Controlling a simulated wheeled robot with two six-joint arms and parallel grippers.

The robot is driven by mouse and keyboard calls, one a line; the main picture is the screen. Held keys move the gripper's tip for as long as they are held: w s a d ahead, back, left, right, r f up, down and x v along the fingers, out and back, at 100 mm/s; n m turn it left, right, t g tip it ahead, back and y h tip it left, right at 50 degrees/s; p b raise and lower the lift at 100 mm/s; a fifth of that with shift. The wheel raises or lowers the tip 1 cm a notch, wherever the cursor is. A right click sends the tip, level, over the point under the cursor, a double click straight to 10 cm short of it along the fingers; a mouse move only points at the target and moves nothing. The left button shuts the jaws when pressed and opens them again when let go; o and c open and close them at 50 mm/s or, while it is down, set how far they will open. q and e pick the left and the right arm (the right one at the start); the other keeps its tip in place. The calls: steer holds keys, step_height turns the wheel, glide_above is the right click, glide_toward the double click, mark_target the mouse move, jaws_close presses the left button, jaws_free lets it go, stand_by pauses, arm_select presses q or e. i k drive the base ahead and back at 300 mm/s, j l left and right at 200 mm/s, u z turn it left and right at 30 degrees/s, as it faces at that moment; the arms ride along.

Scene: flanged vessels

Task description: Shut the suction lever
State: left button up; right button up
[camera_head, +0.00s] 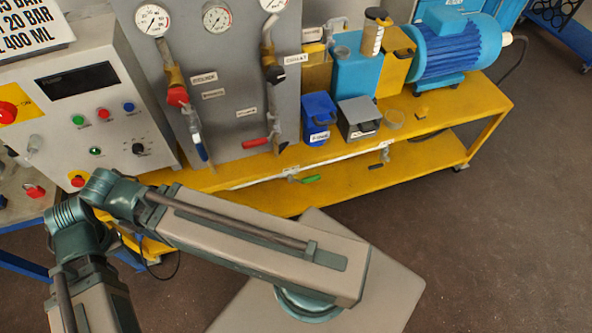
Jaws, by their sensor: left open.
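Several small valve levers show on the grey panel (236,115) and the pipe below it, and the labels are too small for me to tell which one is the suction lever. A red lever (177,96) and a blue lever (203,153) are on the left pipe. A black lever (275,75) is on the right pipe, with a red lever (254,143) lower down. A green lever (309,179) is on the low horizontal pipe. My arm crosses the lower left, in front of the yellow bench. I see no fingers of either gripper.
A control box (88,105) with buttons stands at the left. On the yellow bench (480,105) are a blue container (320,117), a grey box (358,118) and a blue motor (452,48). The floor at the right is clear.

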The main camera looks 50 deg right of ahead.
mark_target(316, 178)
steer(key=z, duration=1.9)
steer(key=u, duration=0.45)
steer(key=l+u, duration=0.3)
steer(key=u, duration=0.15)
steer(key=l+u, duration=0.6)
steer(key=u, duration=0.25)
steer(key=k+l+u, duration=0.15)
steer(key=l, duration=0.3)
steer(key=k+l+u, duration=0.15)
steer(key=l, duration=0.3)
steer(key=k+l+u, duration=0.15)
steer(key=l, duration=0.3)
steer(key=k+l+u, duration=0.15)
steer(key=k+l, duration=0.15)
steer(key=k+l+u, duration=0.15)
steer(key=l, duration=0.3)
steer(key=k+l, duration=0.95)
steer(key=l, duration=0.25)
